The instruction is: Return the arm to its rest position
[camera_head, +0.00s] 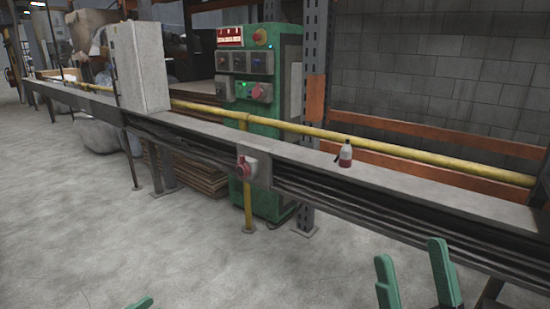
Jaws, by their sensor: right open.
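My right gripper (416,278) is at the bottom right, with two green fingers standing apart, open and with nothing between them. It is in front of the long grey rail and apart from it. Of my left gripper only a small green tip (140,303) shows at the bottom edge, so I cannot see its opening. A dark bit shows at the bottle's left side.
The long grey rail (440,188) crosses the view, with a red emergency button (245,168) on its front. A yellow pipe (420,158) runs behind it. The concrete floor (120,240) is clear.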

